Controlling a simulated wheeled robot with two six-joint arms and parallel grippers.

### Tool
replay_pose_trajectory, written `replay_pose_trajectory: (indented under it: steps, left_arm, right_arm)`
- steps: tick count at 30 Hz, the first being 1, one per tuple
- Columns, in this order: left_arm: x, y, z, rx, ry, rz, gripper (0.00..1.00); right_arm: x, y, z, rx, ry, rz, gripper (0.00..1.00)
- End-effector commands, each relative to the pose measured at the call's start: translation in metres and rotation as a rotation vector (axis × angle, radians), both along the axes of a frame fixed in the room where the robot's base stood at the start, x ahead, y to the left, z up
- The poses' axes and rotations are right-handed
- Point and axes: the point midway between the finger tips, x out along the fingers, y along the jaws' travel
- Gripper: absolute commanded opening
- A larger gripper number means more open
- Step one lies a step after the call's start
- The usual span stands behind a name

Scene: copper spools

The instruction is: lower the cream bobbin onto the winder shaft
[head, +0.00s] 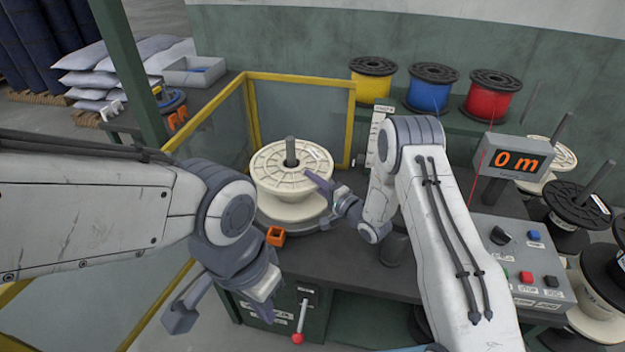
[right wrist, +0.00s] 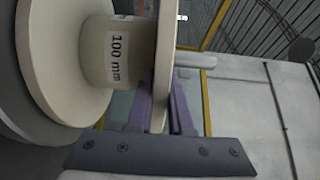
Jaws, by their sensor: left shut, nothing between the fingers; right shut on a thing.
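The cream bobbin (head: 272,176) is around the grey winder shaft (head: 291,148), whose top stands out above the upper flange. The bobbin looks about level, low over the grey round plate (head: 312,229); I cannot tell whether it touches. My right gripper (head: 318,186) is shut on the right edge of the upper flange. In the right wrist view the purple fingers (right wrist: 163,112) hold the flange between them, and the hub label (right wrist: 117,47) reads 100 mm. My left gripper (head: 180,312) is shut and empty, low at the left, apart from the bobbin.
A yellow-framed guard (head: 300,77) stands behind and left of the winder. An orange block (head: 275,236) is in front of the plate. A control box (head: 520,265) and a display reading 0 m (head: 517,160) stand at right. Yellow, blue and red spools (head: 490,97) stand behind.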

Motion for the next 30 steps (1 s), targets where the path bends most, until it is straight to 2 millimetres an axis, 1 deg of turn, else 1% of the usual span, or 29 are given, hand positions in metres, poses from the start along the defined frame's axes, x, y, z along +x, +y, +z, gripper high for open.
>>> replay_pose_trajectory:
  steps: [2,3,4,5,14,17,20,27,30]
  left_arm:
    - [0.000,0.000,0.000,0.000,0.000,0.000,0.00]
    - [0.000,0.000,0.000,0.000,0.000,0.000,0.00]
    - [0.000,0.000,0.000,0.000,0.000,0.000,0.00]
    - [0.000,0.000,0.000,0.000,0.000,0.000,0.00]
    - [0.000,0.000,0.000,0.000,0.000,0.000,0.00]
    - [0.000,0.000,-0.002,0.000,0.000,0.000,0.00]
    - [0.000,0.000,-0.005,0.000,0.000,0.000,0.00]
    - [0.000,0.000,-0.014,0.000,0.000,0.000,0.00]
    - [0.000,0.000,-0.017,0.000,0.000,0.000,0.00]
  right_arm:
    - [0.001,0.000,0.003,0.003,-0.007,0.000,0.00]
    - [0.001,0.000,0.003,0.003,-0.007,0.000,0.34]
    - [0.001,0.000,0.003,0.003,-0.007,0.000,0.45]
    - [0.001,0.000,0.002,0.002,-0.006,0.000,0.54]
    - [-0.001,0.000,-0.001,-0.001,0.004,0.000,0.54]
    - [-0.005,-0.005,-0.002,-0.001,0.003,-0.001,0.54]
    - [-0.016,-0.014,-0.002,0.000,0.004,-0.003,0.54]
    - [-0.054,-0.043,-0.001,0.001,0.001,-0.005,0.54]
    - [-0.067,-0.053,-0.001,0.002,0.000,-0.004,0.54]
